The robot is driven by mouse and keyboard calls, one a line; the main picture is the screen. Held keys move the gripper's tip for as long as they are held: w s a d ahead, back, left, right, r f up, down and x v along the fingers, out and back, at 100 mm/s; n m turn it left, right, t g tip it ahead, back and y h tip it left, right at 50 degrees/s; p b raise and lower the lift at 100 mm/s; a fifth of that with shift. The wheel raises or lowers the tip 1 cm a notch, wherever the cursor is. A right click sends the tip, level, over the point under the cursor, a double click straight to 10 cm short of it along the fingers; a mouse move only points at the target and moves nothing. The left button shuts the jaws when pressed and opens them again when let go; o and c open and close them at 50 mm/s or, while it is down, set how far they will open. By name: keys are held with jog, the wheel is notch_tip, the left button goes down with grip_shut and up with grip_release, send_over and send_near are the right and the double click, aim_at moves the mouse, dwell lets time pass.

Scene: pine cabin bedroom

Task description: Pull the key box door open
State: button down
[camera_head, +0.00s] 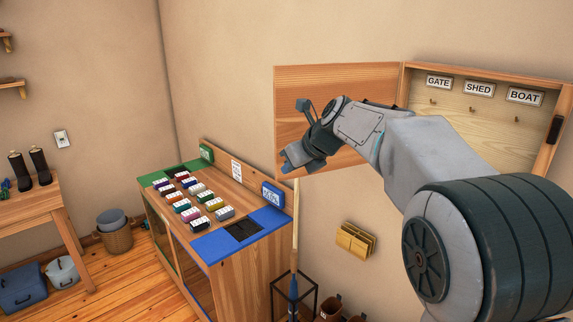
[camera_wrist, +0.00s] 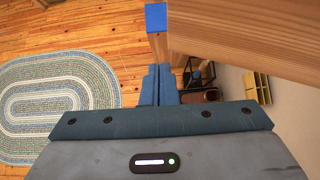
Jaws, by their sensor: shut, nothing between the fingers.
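The key box (camera_head: 480,133) is on the wall at the upper right. Its wooden door (camera_head: 335,82) stands wide open, swung out to the left from the box's left side. Inside the box are a pale back panel, small hooks and the labels GATE, SHED and BOAT. My gripper (camera_head: 290,165) is shut and empty, in front of the door's lower left part; I cannot tell whether it touches the door. In the wrist view the shut fingers (camera_wrist: 158,86) point past a large wooden panel (camera_wrist: 250,38), seemingly the door. My arm hides part of the door and box.
A wooden cabinet (camera_head: 180,262) with green and blue top ends and several coloured blocks stands left of and below the door. A yellow wall holder (camera_head: 355,240) hangs below the box. A black stand (camera_head: 293,298) is on the floor. An oval rug (camera_wrist: 60,100) shows in the wrist view.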

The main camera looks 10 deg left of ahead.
jog(key=s+d+r+b, duration=0.2)
jog(key=s+d+r, duration=0.3)
jog(key=s+r, duration=0.25)
jog(key=s+d+f+n+g+h, duration=0.1)
jog(key=s+d+f+n+h, duration=0.2)
jog(key=s+d+f+n, duration=0.6)
jog(key=s+d+f+n+g+h, duration=0.1)
jog(key=s+d+f+n+h, duration=0.2)
jog(key=s+d+f+n, duration=0.7)
jog(key=s+f+n, duration=0.4)
jog(key=s+n, duration=0.2)
jog(key=n, duration=0.1)
jog(key=shift+d+h, duration=0.3)
jog(key=shift+h, duration=0.1)
